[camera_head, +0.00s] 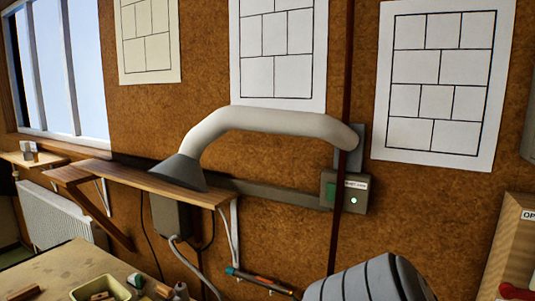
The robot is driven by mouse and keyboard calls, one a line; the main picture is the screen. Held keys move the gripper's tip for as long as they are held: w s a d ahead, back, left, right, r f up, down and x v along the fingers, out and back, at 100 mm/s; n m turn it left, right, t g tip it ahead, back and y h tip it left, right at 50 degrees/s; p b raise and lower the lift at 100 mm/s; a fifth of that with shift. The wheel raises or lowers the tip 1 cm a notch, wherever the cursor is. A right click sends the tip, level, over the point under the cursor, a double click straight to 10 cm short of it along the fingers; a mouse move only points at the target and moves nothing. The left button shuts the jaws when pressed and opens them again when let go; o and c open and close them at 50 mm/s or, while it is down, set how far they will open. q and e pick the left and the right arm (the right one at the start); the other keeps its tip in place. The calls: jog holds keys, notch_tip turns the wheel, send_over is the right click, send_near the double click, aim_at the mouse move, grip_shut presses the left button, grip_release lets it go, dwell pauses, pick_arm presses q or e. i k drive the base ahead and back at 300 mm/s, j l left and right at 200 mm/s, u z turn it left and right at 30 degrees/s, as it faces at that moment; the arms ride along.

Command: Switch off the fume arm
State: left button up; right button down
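The fume arm (262,122) is a pale, bent tube on the brown wall, with a dark grey conical hood (178,172) at its left end above a wooden shelf. A grey-green switch box (344,204) is mounted on the wall below the tube's right end. It has a green button (330,193) on its left, a small lit pale-green lamp (353,200) on its right, and a white label (355,184) too small to read. Neither of my grippers shows in the head view.
A wooden shelf (135,180) runs along the wall at left. A workbench (60,270) with a small green tray (97,288) fills the lower left. A dark-banded grey rounded shape (370,283) stands at the bottom, below the switch box. A wooden case (505,245) is at right.

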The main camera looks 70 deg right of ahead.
aim_at(331, 188)
jog(key=z, duration=2.25)
